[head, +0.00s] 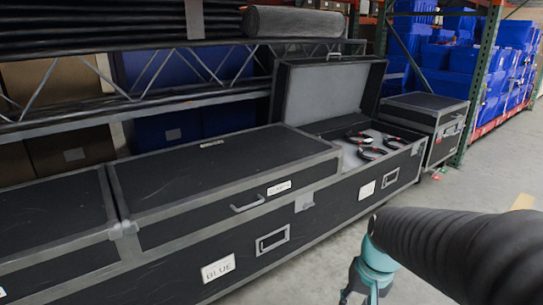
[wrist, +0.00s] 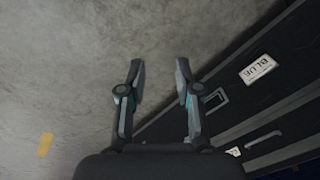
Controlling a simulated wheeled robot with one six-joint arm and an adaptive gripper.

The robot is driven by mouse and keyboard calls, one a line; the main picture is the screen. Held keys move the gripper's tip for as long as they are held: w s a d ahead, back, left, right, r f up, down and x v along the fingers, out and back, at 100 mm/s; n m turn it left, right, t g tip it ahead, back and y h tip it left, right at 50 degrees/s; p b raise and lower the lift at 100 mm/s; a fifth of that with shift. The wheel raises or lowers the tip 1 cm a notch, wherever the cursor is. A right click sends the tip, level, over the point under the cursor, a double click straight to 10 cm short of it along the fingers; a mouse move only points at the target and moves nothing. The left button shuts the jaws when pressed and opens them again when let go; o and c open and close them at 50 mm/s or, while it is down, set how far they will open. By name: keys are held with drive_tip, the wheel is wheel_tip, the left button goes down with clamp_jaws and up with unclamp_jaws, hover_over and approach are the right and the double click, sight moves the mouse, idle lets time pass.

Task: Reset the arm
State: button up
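My gripper (wrist: 159,85) points down at bare concrete floor in the wrist view. Its two fingers are apart with nothing between them. In the head view only part of my gripper (head: 368,280) shows at the lower right, below my black-sleeved arm; its fingertips are partly cut off by the frame edge. It hangs in front of a long black case (head: 250,240), apart from it.
The case's right section has its lid (head: 325,90) raised, with several black-and-red tools (head: 368,150) inside. Its left sections are closed. A smaller black case (head: 424,112) stands beyond. Shelving and blue totes (head: 510,60) are behind.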

drive_tip(key=s+a+r+n+t+h+p, duration=0.1)
drive_tip(key=s+r+t, duration=0.3)
drive_tip(key=s+r, duration=0.4)
wheel_tip(320, 180, up, 3)
drive_tip(key=shift+s+a+f+n+p, duration=0.2)
drive_tip(key=shift+s+n+p, duration=0.1)
drive_tip(key=shift+n, duration=0.5)
drive_tip(key=shift+o, duration=0.4)
drive_tip(key=shift+w, duration=0.15)
